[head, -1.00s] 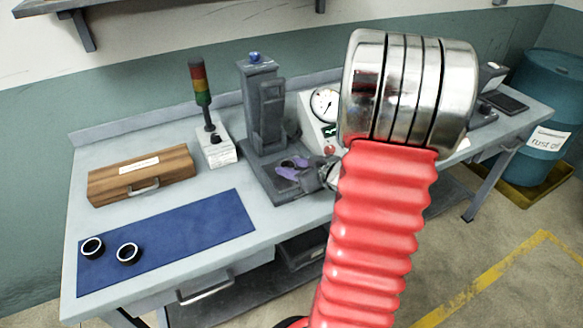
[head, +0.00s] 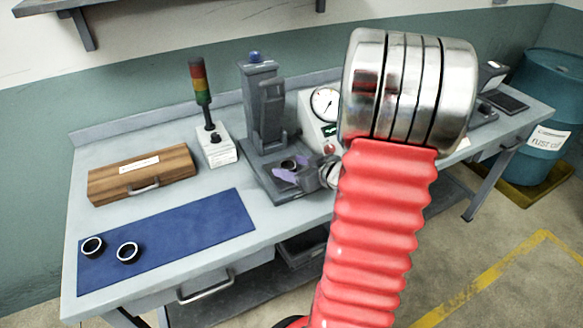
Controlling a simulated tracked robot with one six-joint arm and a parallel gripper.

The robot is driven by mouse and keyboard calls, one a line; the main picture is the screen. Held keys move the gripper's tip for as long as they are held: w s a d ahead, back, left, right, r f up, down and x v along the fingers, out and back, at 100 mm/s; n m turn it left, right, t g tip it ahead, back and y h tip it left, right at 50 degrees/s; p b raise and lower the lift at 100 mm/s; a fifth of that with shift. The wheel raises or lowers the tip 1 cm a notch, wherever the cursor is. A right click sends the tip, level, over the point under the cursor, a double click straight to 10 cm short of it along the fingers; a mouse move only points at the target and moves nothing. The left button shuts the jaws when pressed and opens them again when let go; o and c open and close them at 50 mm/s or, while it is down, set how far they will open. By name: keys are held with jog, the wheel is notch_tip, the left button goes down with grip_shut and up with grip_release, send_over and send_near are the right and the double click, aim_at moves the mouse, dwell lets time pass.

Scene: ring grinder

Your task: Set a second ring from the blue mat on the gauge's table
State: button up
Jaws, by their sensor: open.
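Two dark rings with pale rims, one left (head: 92,246) and one right (head: 128,252), lie on the left end of the blue mat (head: 190,232). The grey gauge (head: 262,110) stands on the bench at mid-picture. A dark ring (head: 288,165) shows at the gauge's table (head: 270,178), between or just beside my fingertips. My gripper (head: 294,168) has purple fingertips and is open there. Its body is partly hidden behind my red arm. I cannot tell whether the fingers touch the ring.
A wooden case (head: 142,176) and a signal tower (head: 203,85) on a white box stand left of the gauge. A white dial unit (head: 320,115) stands close on its right, partly behind my arm. The mat's middle and right are clear.

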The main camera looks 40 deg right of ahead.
jog(key=v, duration=1.2)
jog(key=shift+r, duration=0.1)
dwell(0.6)
jog(key=w+a+r+m+g+h, duration=0.1)
jog(key=w+a+r+h, duration=0.15)
jog(key=w+r, duration=0.2)
jog(key=w+a+r+g+h, duration=0.2)
jog(key=w+r+h, duration=0.15)
jog(key=r, duration=0.25)
jog(key=s+a+g+y, duration=0.1)
jog(key=s+a, duration=0.3)
jog(key=a, duration=0.5)
jog(key=s+a+f+n+g+y, duration=0.1)
jog(key=s+a+y, duration=0.2)
jog(key=a, duration=0.6)
jog(key=s+a+f+g+y, duration=0.1)
jog(key=s+a, duration=0.4)
jog(key=a, duration=0.5)
jog(key=shift+s+g+y, duration=0.3)
jog(key=shift+g+y, duration=0.3)
jog(key=shift+y, duration=0.1)
jog(key=shift+d, duration=0.1)
jog(key=shift+c, duration=0.2)
